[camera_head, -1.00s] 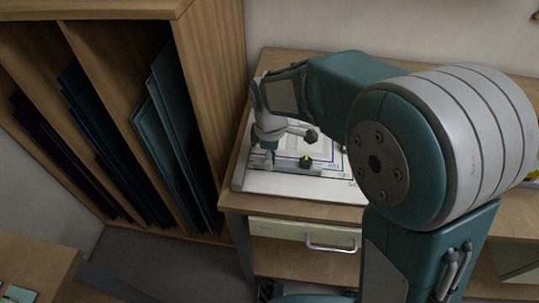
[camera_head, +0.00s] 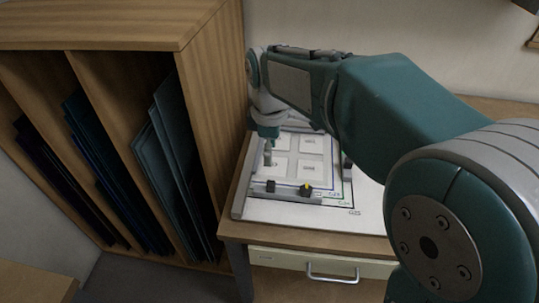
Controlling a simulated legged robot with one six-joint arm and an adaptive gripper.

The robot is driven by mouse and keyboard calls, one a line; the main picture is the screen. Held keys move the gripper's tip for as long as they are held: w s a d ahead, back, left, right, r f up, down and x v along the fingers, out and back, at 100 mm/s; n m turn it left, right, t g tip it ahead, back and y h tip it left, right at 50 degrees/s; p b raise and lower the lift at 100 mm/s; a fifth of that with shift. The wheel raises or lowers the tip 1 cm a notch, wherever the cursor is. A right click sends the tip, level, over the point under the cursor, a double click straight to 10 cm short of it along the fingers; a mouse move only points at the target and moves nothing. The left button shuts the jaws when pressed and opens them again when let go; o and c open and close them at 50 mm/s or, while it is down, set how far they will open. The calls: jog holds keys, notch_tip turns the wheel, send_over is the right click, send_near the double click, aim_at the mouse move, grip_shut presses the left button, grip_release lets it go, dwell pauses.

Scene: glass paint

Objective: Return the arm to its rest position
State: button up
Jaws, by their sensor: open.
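My arm reaches from the right side of the view over the desk, bent at the elbow. My gripper (camera_head: 268,157) hangs at the arm's far end, above the left part of the white board (camera_head: 345,216) on the desk. It is open, small in the view and partly hard to make out. I see nothing held in it. The board carries several pale square panels (camera_head: 311,145) and a grey bar (camera_head: 290,196) with black and yellow knobs along its front.
A wooden rack (camera_head: 215,110) with dark and teal sheets (camera_head: 158,165) stands close to the left of the desk. The desk (camera_head: 300,238) has a drawer with a handle (camera_head: 331,277). A wall is behind. Free air lies above the board.

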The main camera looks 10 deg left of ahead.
dwell(0.3)
jog(key=s+d+r+m+t, duration=0.1)
jog(key=s+d+r+m, duration=0.1)
jog(key=s+d+m, duration=0.3)
jog(key=s+d+r+m+t, duration=0.1)
jog(key=d+r+m, duration=0.1)
jog(key=d, duration=0.5)
jog(key=s+d+f+m+t, duration=0.1)
jog(key=s+d+m+t, duration=0.2)
jog(key=s+d+m, duration=0.7)
jog(key=shift+s+f+m+t, duration=0.3)
jog(key=shift+f+m, duration=0.1)
jog(key=shift+m, duration=0.1)
dwell(1.2)
